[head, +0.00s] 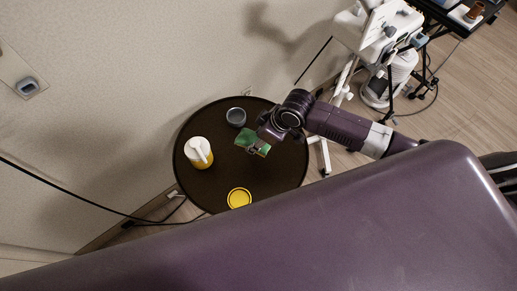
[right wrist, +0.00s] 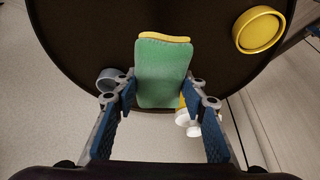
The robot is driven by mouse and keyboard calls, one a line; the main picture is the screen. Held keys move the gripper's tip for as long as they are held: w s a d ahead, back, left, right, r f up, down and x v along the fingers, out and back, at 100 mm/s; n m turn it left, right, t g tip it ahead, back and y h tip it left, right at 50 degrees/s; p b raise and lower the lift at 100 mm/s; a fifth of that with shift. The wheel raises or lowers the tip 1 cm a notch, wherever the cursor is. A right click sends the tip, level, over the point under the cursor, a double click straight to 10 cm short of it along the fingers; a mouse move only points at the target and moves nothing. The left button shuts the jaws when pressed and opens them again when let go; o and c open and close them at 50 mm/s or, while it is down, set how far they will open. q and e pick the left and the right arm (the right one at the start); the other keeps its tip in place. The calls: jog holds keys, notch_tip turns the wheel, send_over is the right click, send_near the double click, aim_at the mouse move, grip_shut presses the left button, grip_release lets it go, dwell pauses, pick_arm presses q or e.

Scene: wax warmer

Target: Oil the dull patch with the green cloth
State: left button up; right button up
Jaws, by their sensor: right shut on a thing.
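A green cloth or pad (head: 246,137) with a yellow edge is held over the round dark table (head: 218,187). My right gripper (head: 260,146) is shut on it. In the right wrist view the cloth (right wrist: 162,78) sits between the two blue fingers of my right gripper (right wrist: 162,88), its yellow edge pointing away. Whether it touches the tabletop I cannot tell. I cannot make out a dull patch on the table. My left gripper is not in view.
A grey cup (head: 236,117) stands at the table's back. A white and yellow bottle-like container (head: 199,152) stands at the left, and a round yellow dish or lid (head: 239,198) lies at the front. White equipment (head: 375,40) stands at the upper right. The table's middle is clear.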

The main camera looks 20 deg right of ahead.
aim_at(258, 151)
jog(key=s+f, duration=0.2)
jog(key=f, duration=0.1)
jog(key=shift+d+n, duration=0.1)
jog(key=shift+n, duration=0.2)
jog(key=shift+f, duration=0.2)
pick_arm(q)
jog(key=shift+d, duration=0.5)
pick_arm(e)
jog(key=shift+s+r+p, duration=0.1)
jog(key=shift+r+p, duration=0.05)
jog(key=shift+p, duration=0.3)
jog(key=shift+f+b, duration=1.7)
jog(key=shift+f, duration=1.05)
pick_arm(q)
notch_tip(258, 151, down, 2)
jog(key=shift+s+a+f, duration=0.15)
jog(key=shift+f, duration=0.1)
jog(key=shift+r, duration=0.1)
pick_arm(e)
jog(key=shift+r, duration=0.1)
